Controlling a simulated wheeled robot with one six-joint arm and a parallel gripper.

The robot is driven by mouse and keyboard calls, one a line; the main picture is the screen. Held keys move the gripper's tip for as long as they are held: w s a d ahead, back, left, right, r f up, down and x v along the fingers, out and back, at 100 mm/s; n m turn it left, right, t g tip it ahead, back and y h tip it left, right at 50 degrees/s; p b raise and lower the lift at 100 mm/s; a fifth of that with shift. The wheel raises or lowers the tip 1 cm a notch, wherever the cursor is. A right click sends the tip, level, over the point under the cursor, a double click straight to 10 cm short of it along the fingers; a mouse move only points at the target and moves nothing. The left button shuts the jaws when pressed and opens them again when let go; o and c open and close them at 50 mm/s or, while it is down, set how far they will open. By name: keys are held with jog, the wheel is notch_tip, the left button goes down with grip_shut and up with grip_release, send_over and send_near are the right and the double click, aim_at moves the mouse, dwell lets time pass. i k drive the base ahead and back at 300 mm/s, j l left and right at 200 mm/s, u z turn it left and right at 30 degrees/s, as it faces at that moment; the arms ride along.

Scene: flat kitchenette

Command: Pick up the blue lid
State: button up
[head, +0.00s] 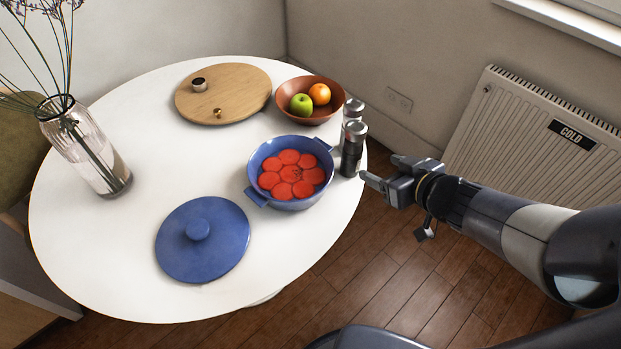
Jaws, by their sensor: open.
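The blue lid (203,243) lies flat on the white table near its front, with its round knob (197,229) facing up. Nothing covers it. The blue pot (257,195) stands uncovered to the right of and behind the lid, with several red slices (290,174) inside. My gripper (377,170) is open and empty at the table's right edge, right of the pot and well apart from the lid. Its fingers point left towards the table.
Two shakers (352,150) stand at the right edge close to my gripper. A fruit bowl (333,113), a wooden board (225,93) and a glass vase (87,150) stand on the white table (115,240). The table around the lid is clear. A radiator (530,130) is at the right wall.

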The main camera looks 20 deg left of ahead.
aim_at(203, 239)
jog(key=u, duration=1.55)
